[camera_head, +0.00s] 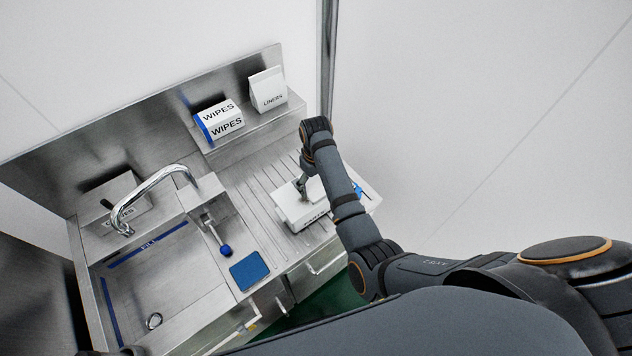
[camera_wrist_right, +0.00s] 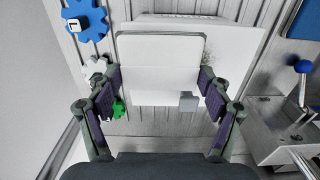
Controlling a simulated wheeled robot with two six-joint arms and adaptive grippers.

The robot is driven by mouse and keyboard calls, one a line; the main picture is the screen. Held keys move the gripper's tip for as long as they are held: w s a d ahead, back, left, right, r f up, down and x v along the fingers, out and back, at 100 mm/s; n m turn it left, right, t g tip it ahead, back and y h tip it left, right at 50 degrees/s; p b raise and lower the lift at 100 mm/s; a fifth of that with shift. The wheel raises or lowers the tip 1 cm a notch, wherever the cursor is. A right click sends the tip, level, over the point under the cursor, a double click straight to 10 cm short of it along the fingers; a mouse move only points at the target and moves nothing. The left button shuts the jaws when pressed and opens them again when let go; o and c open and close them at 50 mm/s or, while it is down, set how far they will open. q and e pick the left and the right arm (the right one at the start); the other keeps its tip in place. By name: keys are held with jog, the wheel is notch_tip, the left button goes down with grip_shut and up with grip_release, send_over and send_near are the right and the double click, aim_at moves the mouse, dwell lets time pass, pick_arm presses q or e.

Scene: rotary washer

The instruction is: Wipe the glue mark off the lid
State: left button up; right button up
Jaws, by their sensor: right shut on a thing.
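My right gripper (camera_head: 303,187) reaches down over a white box (camera_head: 292,212) on the ribbed drainboard. In the right wrist view its two fingers (camera_wrist_right: 157,92) stand on either side of a white flat-topped piece (camera_wrist_right: 160,52) and are shut on it. I cannot tell for sure whether this piece is the lid. The wider white box (camera_wrist_right: 235,45) lies behind and below it. A small grey square patch (camera_wrist_right: 188,101) shows near the right finger; I cannot tell whether it is the glue mark. A blue pad (camera_head: 250,271) lies at the drainboard's front left. My left gripper is not in view.
A blue gear (camera_wrist_right: 86,20), a white gear (camera_wrist_right: 95,67) and a green gear (camera_wrist_right: 118,108) lie beside the box. A lever with a blue knob (camera_head: 225,250), the sink (camera_head: 165,285) and a faucet (camera_head: 150,187) are to the left. A wipes box (camera_head: 219,121) and liners box (camera_head: 268,91) stand on the back shelf.

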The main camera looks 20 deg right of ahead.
jog(key=shift+f, duration=0.4)
jog(key=shift+f, duration=0.2)
dwell(0.3)
